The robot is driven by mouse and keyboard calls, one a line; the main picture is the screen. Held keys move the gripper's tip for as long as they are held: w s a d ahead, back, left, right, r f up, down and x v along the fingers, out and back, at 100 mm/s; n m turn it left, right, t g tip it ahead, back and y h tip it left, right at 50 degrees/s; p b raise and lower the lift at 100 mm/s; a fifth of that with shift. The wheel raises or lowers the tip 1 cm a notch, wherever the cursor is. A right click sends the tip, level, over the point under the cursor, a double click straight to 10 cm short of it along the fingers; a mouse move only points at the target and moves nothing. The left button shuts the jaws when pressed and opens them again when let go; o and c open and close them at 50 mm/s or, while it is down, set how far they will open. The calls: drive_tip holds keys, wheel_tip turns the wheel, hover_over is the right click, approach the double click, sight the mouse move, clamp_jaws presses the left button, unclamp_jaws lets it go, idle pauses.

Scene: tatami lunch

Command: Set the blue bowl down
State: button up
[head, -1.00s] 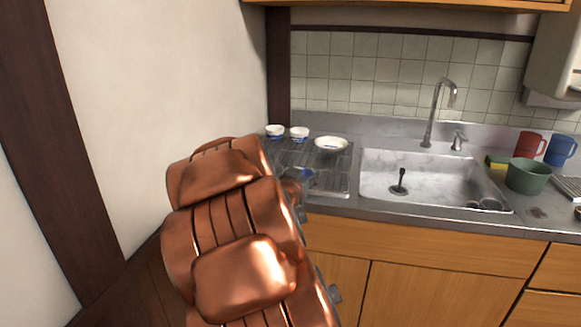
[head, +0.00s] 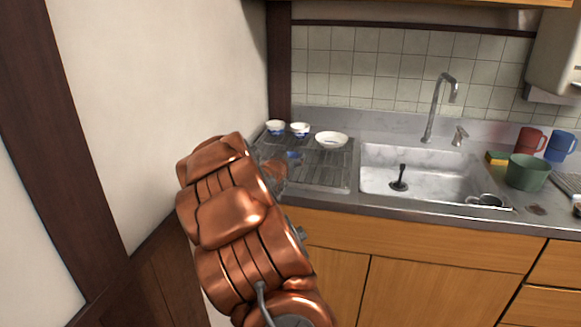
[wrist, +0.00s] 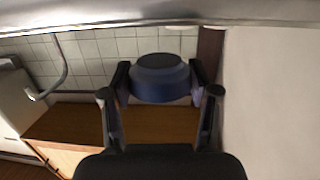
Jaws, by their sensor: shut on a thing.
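The blue bowl (wrist: 160,84) is gripped between the two fingers of my gripper (wrist: 160,76) in the wrist view. That view looks upside down, and the bowl's dark round foot faces the picture's top, so the bowl seems upright. In the head view only a small blue part of the bowl (head: 293,155) shows past my copper arm, over the ribbed drainboard (head: 325,178). My arm hides most of the gripper there. I cannot tell whether the bowl touches the drainboard.
Two small blue-and-white bowls (head: 300,130) and a white dish (head: 331,140) stand along the drainboard's back. The sink (head: 425,178) with its faucet (head: 440,105) is to the right. A green pot (head: 528,173) and mugs stand farther right. The drainboard's right front is clear.

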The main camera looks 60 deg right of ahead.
drive_tip(key=shift+f, duration=1.6)
drive_tip(key=shift+f, duration=0.2)
drive_tip(key=o, duration=1.2)
drive_tip(key=shift+c, duration=0.2)
drive_tip(key=shift+r, duration=0.15)
drive_tip(key=shift+a, duration=0.15)
drive_tip(key=v, duration=1.1)
drive_tip(key=shift+s+a, duration=0.2)
drive_tip(key=shift+a, duration=0.15)
drive_tip(key=shift+r, duration=0.1)
